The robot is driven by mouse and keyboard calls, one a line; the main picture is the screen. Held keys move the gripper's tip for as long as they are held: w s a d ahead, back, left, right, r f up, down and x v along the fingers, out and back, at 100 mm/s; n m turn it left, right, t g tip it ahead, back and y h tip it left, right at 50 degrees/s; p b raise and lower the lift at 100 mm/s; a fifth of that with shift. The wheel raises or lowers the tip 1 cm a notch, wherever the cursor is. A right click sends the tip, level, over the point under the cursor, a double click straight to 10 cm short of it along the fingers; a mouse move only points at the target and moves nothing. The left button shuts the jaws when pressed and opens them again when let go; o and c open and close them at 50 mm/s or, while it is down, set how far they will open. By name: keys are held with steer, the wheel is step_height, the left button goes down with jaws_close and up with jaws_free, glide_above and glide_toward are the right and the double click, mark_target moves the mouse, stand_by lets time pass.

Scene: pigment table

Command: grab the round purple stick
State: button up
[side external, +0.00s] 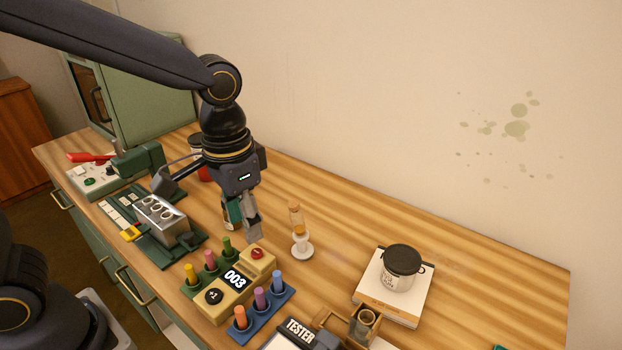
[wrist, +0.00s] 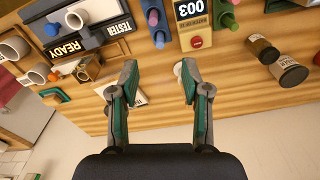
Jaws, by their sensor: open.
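The round purple stick (side external: 260,298) stands upright in the blue rack (side external: 266,312), between an orange stick (side external: 240,317) and a blue stick (side external: 277,281). In the wrist view the purple stick (wrist: 153,17) shows near the top edge, beyond the blue stick (wrist: 158,39). My gripper (side external: 254,232) is above the table, behind the counter box and apart from the sticks. In the wrist view my gripper (wrist: 159,76) has its two fingers spread with nothing between them.
A counter box (side external: 236,283) reading 003 stands beside the blue rack. A green rack holds yellow, pink and green (side external: 227,246) sticks. An hourglass (side external: 302,246) stands right of my gripper. A black-lidded pot (side external: 400,268) sits on a book. The table's back right is clear.

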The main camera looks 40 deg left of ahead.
glide_toward(259, 290)
step_height(259, 290, down, 5)
steer(key=shift+a+f, duration=0.1)
steer(key=shift+a, duration=0.05)
steer(key=f, duration=0.5)
steer(key=shift+w+d+f, duration=0.1)
steer(key=shift+d+f, duration=0.15)
steer(key=shift+f, duration=0.05)
jaws_close()
